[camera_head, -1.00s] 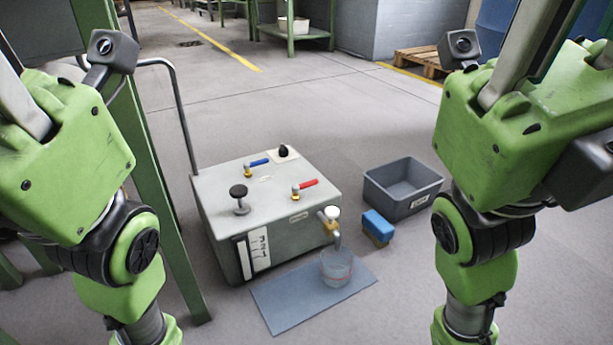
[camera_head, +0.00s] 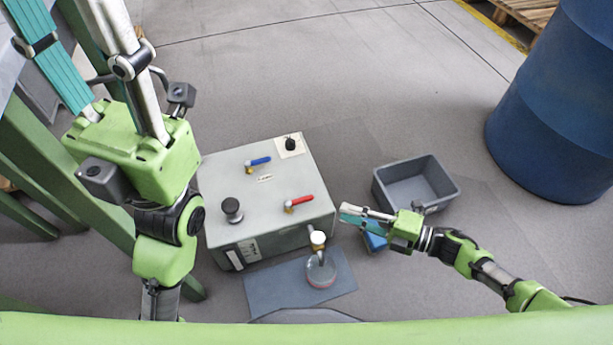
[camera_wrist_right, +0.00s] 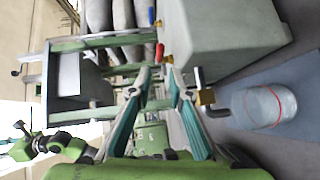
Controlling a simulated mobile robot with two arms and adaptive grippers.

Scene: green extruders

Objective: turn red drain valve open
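The red valve handle (camera_head: 301,201) sits on a brass fitting on top of the grey machine box (camera_head: 270,220). It lies roughly along the top, tilted up to the right. The red handle also shows in the right wrist view (camera_wrist_right: 160,52), beyond the fingertips. My right gripper (camera_head: 342,214) is just right of the box, apart from the red handle. Its two teal fingers (camera_wrist_right: 158,72) are spread with nothing between them.
A blue-handled valve (camera_head: 259,161), black knob (camera_head: 232,206) and black switch (camera_head: 290,143) share the box top. A white-topped tap (camera_head: 317,238) stands above a clear beaker (camera_head: 321,271) on a mat (camera_head: 262,292). A grey bin (camera_head: 379,188) and blue drum (camera_head: 555,100) stand to the right.

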